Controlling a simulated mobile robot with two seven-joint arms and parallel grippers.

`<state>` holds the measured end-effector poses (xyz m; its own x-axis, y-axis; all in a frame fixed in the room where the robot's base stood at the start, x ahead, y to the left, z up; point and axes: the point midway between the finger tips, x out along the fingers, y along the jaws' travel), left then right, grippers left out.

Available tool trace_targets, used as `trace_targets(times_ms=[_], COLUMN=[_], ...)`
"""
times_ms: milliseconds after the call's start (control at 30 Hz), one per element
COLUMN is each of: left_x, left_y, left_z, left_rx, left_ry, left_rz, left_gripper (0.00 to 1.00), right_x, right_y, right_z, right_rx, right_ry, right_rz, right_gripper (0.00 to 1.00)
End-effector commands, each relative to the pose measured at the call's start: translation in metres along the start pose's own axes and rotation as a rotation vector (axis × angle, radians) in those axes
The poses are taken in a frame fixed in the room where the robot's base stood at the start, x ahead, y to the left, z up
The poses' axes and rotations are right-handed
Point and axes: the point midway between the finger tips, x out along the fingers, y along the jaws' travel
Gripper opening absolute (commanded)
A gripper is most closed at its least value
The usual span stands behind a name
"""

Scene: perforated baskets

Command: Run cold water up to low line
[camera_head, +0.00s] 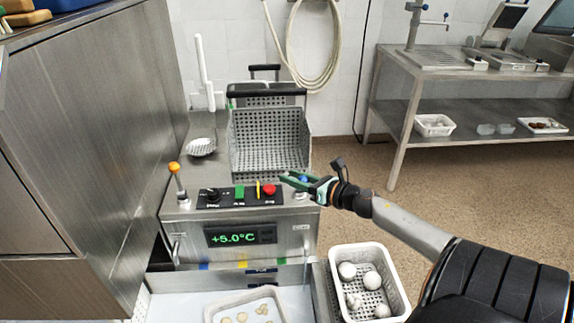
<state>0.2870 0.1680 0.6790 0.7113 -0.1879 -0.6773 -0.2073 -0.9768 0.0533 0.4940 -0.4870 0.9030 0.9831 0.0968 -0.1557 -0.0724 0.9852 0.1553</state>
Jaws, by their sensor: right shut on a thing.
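A steel unit (275,237) with a green +5.0°C display (240,235) stands in the middle. A lever with an orange ball knob (174,168) is at its left. At its right front corner is a small blue knob (303,178), partly hidden by my right gripper (293,182). The green fingers of this gripper are shut on the blue knob. A perforated basket (270,140) stands at the back of the unit, with a black-handled one behind it. No water stream or low line can be made out. My left gripper is out of view.
A control panel (238,195) with a green button, yellow switch and red button is just left of my gripper. A white basket (393,270) with pale round items is below right. A tray (222,308) is in front. A steel cabinet (80,150) fills the left.

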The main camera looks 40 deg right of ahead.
Motion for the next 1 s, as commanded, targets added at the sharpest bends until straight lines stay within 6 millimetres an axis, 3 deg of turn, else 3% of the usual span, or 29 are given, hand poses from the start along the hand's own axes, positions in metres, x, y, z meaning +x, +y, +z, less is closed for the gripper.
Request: trace_targets(times_ms=[33, 233, 733, 767, 1000], left_x=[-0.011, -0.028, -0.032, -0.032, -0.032], left_y=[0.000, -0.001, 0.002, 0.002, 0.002], left_z=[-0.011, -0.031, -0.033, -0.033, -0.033], left_rx=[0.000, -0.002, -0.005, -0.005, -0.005], left_ry=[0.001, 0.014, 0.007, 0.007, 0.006], left_rz=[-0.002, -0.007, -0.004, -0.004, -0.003], left_gripper=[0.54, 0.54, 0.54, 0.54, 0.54], right_x=[-0.001, 0.004, 0.007, 0.007, 0.007], right_y=[-0.002, -0.006, -0.009, -0.009, -0.010], right_z=[0.005, 0.009, 0.004, 0.004, 0.007], right_rx=[0.030, 0.109, 0.150, 0.149, 0.145], right_ry=[0.036, 0.112, 0.150, 0.150, 0.145], right_rz=[0.004, 0.006, 0.003, 0.003, 0.001], right_gripper=[0.00, 0.00, 0.00, 0.41, 0.67])
